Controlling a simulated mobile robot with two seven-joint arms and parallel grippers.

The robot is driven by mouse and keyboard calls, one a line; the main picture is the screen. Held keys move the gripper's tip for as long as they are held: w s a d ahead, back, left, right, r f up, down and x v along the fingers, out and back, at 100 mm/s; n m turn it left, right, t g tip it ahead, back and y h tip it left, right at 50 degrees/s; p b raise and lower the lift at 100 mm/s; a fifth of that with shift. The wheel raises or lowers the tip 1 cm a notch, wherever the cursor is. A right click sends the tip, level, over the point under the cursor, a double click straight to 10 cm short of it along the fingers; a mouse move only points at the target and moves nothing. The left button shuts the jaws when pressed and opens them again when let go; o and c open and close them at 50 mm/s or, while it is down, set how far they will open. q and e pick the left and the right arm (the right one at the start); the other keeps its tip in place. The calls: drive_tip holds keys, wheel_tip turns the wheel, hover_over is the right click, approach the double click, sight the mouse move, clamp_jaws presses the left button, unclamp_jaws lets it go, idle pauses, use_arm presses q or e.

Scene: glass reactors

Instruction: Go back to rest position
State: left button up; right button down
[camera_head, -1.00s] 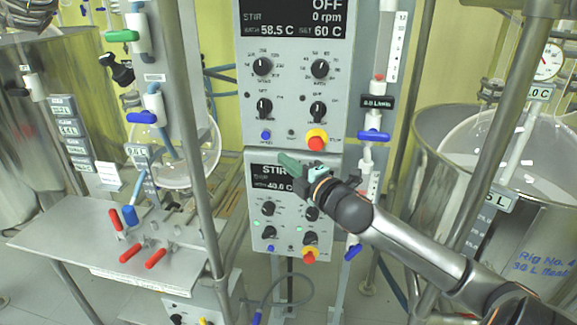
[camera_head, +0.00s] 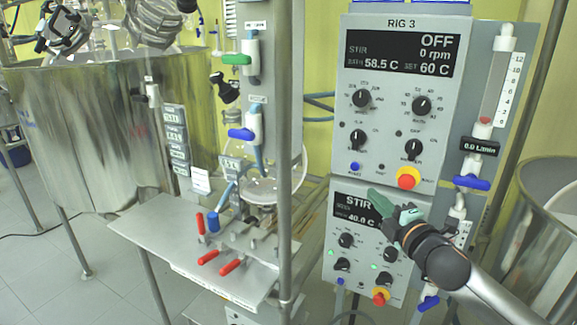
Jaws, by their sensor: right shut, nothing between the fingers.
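My right gripper (camera_head: 388,206), with green fingers, is shut and empty. Its arm comes in from the lower right. The gripper shows in front of the lower stirrer control box (camera_head: 345,290) and hides part of that box's display. It lies below the upper box's red stop button (camera_head: 408,178); I cannot tell how far it stands from the panel. I cannot make out my left gripper in the view.
The upper control box (camera_head: 385,100) reads OFF and 0 rpm. A flowmeter (camera_head: 490,90) with a blue valve stands to its right. A metal shelf (camera_head: 140,228) with red-handled clamps and steel vats (camera_head: 80,140) stand at left. A vertical pole (camera_head: 284,200) stands in between.

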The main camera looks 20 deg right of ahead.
drive_tip(key=s+a+f+m+g+y, duration=0.1)
drive_tip(key=s+a+f+m+g, duration=0.3)
drive_tip(key=f, duration=0.9)
drive_tip(key=s+a+f+m+g+y, duration=0.1)
drive_tip(key=s+a+f+m, duration=0.4)
drive_tip(key=f, duration=0.7)
drive_tip(key=s+a+f+m+g+y+p, duration=0.1)
drive_tip(key=s+a+f+m+g, duration=0.2)
drive_tip(key=s+a+f, duration=0.9)
drive_tip(key=s+a+m, duration=0.1)
drive_tip(key=s+m, duration=0.2)
drive_tip(key=shift+s+a+f+g+y+p, duration=0.2)
drive_tip(key=shift+s+a+g+y+p, duration=0.1)
drive_tip(key=shift+s+a, duration=0.05)
